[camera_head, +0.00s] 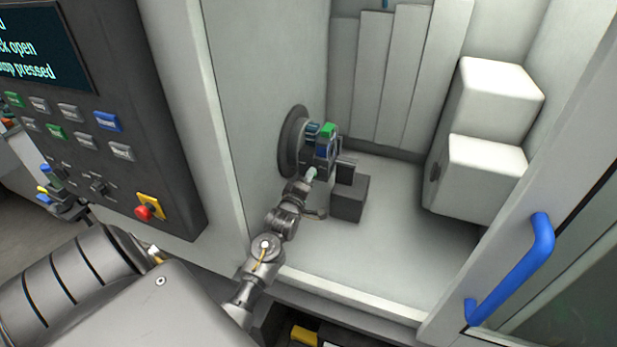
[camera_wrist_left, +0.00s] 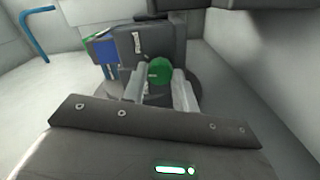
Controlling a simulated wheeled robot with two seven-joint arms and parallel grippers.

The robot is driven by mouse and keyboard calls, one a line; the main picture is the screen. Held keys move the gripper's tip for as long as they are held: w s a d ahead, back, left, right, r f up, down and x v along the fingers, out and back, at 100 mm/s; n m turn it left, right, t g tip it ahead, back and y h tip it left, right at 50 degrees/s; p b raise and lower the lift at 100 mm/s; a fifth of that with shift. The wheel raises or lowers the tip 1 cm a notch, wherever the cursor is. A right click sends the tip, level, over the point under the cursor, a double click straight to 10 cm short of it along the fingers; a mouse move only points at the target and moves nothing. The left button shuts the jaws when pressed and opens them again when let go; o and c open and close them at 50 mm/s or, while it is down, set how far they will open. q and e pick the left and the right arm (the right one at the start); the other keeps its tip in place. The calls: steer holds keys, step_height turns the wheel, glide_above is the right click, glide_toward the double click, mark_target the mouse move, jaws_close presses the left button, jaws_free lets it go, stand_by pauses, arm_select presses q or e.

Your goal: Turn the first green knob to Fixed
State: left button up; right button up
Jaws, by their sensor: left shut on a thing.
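A round green knob (camera_wrist_left: 159,70) sits on a dark fixture (camera_wrist_left: 128,45) in the left wrist view. My left gripper (camera_wrist_left: 160,88) has its two pale fingers on either side of the knob and is shut on it. White labels beside the knob are too small to read, so its setting cannot be told. In the head view my left gripper (camera_head: 309,178) reaches into the machine's chamber to the fixture (camera_head: 322,150), which is mounted on a dark round disc on the chamber's left wall. The fingers partly hide the knob there. My right gripper is not in view.
A dark block (camera_head: 349,197) stands close to the right of my left gripper. White boxes (camera_head: 487,165) are at the chamber's right. A door with a blue handle (camera_head: 520,270) stands at the right. A control panel (camera_head: 95,120) with a red stop button (camera_head: 143,212) is at the left.

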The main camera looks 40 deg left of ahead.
arm_select(q)
steer(key=shift+m+p, duration=0.7)
steer(key=shift+m, duration=3)
steer(key=o, duration=1)
steer(key=shift+c, duration=0.2)
